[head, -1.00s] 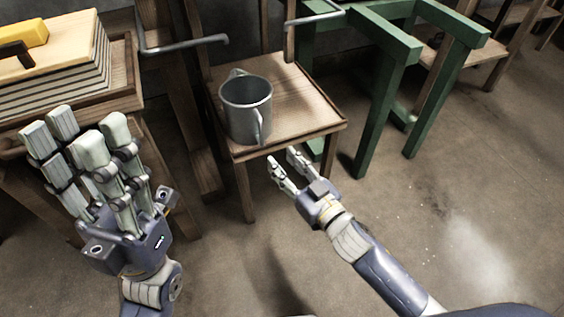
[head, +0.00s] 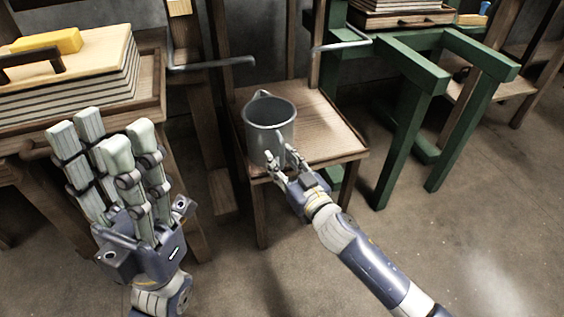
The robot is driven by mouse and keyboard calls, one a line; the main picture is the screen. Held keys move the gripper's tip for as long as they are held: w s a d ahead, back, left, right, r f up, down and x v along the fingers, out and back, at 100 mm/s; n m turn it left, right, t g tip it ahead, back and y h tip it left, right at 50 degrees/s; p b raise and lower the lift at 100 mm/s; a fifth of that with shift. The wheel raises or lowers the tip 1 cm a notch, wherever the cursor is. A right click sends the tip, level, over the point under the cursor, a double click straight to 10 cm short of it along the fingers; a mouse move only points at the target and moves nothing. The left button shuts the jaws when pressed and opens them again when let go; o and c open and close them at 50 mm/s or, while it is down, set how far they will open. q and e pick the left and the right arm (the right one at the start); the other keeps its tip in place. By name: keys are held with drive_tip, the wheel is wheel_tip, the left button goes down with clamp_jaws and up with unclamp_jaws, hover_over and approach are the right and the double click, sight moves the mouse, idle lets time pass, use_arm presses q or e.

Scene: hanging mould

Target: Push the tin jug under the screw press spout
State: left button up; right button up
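The grey tin jug (head: 266,128) stands upright on a small wooden table (head: 322,125), near its left side. My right gripper (head: 283,160) is at the jug's near side, over the table's front edge. Its fingertips overlap the jug's lower front in the picture; whether they touch it I cannot tell. They look slightly apart with nothing between them. My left gripper (head: 108,142) is raised at the left with its fingers spread and empty, away from the jug. The screw press spout cannot be made out.
A wooden stand with stacked boards (head: 75,80) and a yellow block (head: 48,42) is at the left. Bent metal rods (head: 210,66) on posts flank the table's back. A green frame (head: 410,110) stands at the right. The floor at the front right is clear.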

clamp_jaws()
